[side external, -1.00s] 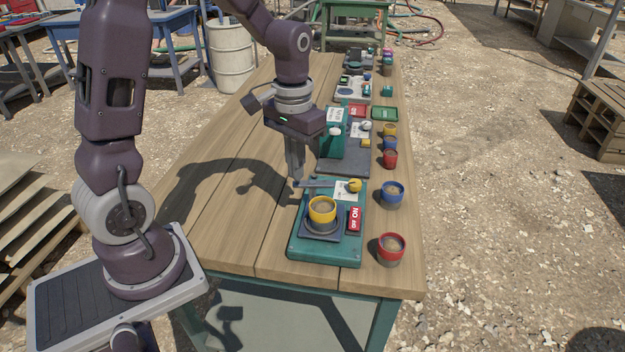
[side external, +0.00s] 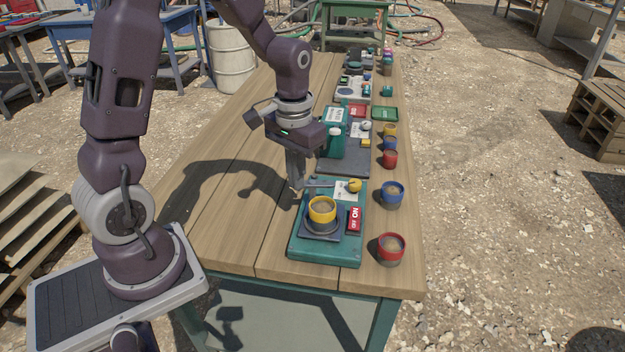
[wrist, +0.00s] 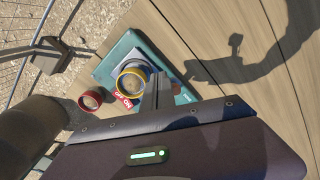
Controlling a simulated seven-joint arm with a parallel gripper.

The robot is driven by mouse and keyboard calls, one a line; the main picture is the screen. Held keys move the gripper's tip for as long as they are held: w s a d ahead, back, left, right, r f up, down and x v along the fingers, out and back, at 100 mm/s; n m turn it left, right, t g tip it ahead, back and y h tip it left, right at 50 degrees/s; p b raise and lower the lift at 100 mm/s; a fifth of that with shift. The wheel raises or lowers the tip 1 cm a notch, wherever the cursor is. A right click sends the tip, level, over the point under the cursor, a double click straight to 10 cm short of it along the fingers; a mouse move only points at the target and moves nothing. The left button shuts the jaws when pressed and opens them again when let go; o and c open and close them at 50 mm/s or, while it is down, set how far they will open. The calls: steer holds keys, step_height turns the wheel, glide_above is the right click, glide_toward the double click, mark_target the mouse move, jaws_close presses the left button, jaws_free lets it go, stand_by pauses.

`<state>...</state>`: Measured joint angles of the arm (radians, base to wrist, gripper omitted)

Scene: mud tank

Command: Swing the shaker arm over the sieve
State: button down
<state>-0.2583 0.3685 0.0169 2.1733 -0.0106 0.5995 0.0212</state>
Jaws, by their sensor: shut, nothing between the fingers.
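The shaker is a teal base (side external: 300,246) near the table's front end. A yellow-rimmed sieve cup (side external: 322,212) with brown contents sits on its dark square pad; the cup also shows in the wrist view (wrist: 131,84). The shaker arm (side external: 320,184) is a thin grey bar at the base's far edge, beside a yellow knob (side external: 355,185), and is not over the cup. My gripper (side external: 296,191) points down, shut and empty, close to the bar's left end. I cannot tell whether they touch. In the wrist view the fingers (wrist: 160,82) partly hide the base.
A red switch (side external: 355,219) is on the base's right side. A red cup (side external: 391,249) and a blue cup (side external: 392,194) stand along the right table edge. Behind stands another teal device (side external: 334,140) on a grey plate. The table's left half is clear.

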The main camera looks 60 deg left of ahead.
steer(key=shift+f, duration=0.7)
